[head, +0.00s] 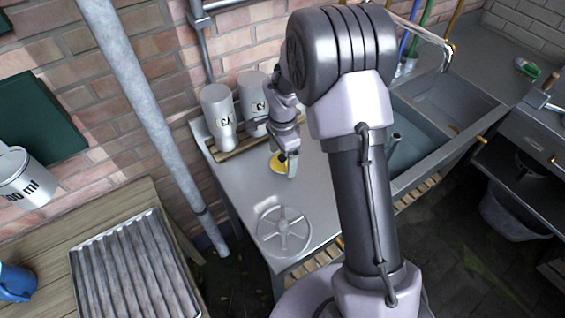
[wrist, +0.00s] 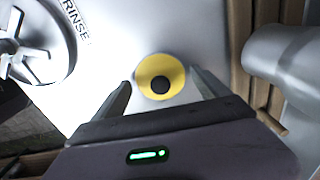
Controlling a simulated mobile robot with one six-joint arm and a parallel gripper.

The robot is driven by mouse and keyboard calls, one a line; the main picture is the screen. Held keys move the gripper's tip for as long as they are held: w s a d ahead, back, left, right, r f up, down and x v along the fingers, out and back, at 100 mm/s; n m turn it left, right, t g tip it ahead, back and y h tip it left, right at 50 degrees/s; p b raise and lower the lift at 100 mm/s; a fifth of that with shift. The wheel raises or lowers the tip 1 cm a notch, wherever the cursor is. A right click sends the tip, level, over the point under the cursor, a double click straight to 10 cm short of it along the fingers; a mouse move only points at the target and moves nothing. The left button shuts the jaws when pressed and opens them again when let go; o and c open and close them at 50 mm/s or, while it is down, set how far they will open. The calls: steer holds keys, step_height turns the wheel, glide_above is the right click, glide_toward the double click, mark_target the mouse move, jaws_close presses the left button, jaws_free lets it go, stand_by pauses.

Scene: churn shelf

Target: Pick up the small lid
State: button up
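The small lid (wrist: 176,68) is a yellow disc with a dark round knob at its middle. In the wrist view it lies on the pale metal worktop, between and just beyond my fingertips. My gripper (wrist: 158,82) is open, with one finger on each side of the lid and nothing held. In the head view the yellow lid (head: 276,163) shows on the metal worktop (head: 228,186), partly covered by my gripper (head: 287,165). I cannot tell how high the fingertips are above the surface.
White churns (head: 220,112) stand on a wooden slatted rack (head: 232,150) behind the lid, close to my gripper. A spoked metal wheel (head: 285,232) lies at the worktop's front. A sink basin (head: 418,140) is to the right. A ribbed tray (head: 133,268) sits on the wooden table at left.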

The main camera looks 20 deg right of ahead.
steer(key=c, duration=1.1)
steer(key=shift+r, duration=0.1)
